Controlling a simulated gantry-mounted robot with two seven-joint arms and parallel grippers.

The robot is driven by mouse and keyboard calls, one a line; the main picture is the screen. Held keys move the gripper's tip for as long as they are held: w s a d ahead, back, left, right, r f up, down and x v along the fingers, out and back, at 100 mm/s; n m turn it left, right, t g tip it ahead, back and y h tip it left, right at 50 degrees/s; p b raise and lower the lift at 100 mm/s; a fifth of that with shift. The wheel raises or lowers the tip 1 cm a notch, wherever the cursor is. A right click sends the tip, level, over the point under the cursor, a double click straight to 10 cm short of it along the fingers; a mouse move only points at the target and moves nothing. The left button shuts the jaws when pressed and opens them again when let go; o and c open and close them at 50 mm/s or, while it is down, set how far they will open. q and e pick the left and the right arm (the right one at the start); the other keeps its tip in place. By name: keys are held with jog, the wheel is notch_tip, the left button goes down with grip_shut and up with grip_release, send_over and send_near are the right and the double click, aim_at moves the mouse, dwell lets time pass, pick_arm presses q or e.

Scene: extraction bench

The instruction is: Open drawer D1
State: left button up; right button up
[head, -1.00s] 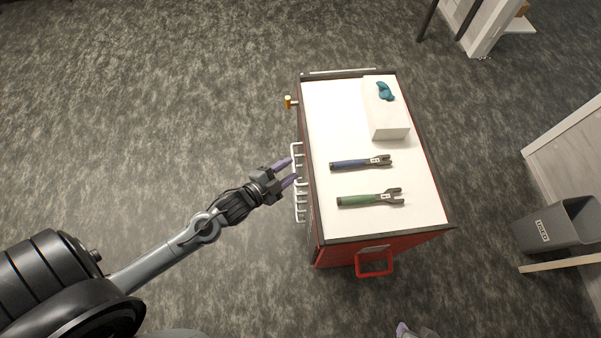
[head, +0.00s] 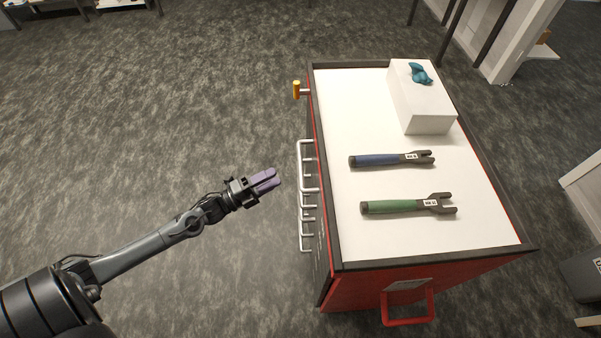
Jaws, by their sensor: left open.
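A red tool cart (head: 345,290) with a white top stands right of centre. Several silver drawer handles (head: 302,205) show along its left side, seen steeply from above. The drawer fronts are mostly hidden and I cannot read which is D1. No drawer visibly stands out from the cart. My left gripper (head: 277,179) is open and empty, left of the handles and apart from them. Its purple fingers point right towards the cart and look close together from this angle. My right gripper is not in view.
On the cart top lie a blue-handled tool (head: 375,160), a green-handled tool (head: 392,207) and a white box (head: 420,100) with a teal item (head: 419,74) on it. A red handle (head: 408,318) juts from the front end. The floor left of the cart is clear.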

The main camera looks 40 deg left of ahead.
aim_at(301, 162)
pick_arm(q)
jog(key=b+x, duration=0.2)
jog(key=x, duration=0.8)
jog(key=shift+w+f, duration=0.1)
jog(key=shift+w, duration=0.25)
grip_shut()
